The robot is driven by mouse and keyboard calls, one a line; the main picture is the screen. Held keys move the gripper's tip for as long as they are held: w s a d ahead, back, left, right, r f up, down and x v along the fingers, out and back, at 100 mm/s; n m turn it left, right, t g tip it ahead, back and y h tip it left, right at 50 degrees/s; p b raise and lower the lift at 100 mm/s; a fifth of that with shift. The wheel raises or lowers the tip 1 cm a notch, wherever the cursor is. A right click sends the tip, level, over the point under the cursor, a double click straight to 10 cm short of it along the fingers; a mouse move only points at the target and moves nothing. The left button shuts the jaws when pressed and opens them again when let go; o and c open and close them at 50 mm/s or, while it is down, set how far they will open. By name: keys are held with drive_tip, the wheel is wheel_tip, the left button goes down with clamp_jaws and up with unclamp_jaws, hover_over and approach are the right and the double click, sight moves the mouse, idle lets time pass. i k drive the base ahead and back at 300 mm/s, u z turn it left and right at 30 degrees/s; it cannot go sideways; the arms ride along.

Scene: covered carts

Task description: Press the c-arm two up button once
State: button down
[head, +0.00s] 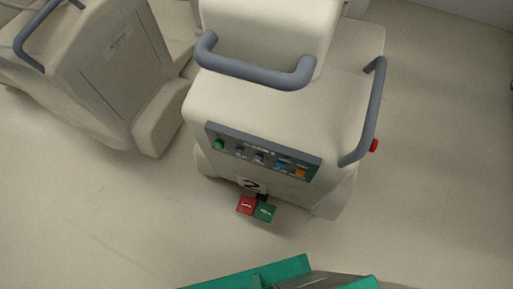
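The panel holds a green button (219,144), two grey buttons (240,151) (259,157), a blue button (280,166) and an orange button (300,173). The small lettering is too blurred to tell which is the up button. I see no gripper fingers in this view.
A red tag (246,205) and a green tag (265,212) sit below the panel. Grey handles (255,73) (369,115) and a red knob (374,145) stick out. Another covered cart (110,60) stands left. A green-edged object (285,268) crosses the bottom. Floor between is clear.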

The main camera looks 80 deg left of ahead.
sight(239, 152)
drive_tip(key=u, duration=2.4)
drive_tip(key=k, duration=0.55)
drive_tip(key=z, duration=0.05)
drive_tip(key=i, duration=0.5)
drive_tip(key=z, duration=0.05)
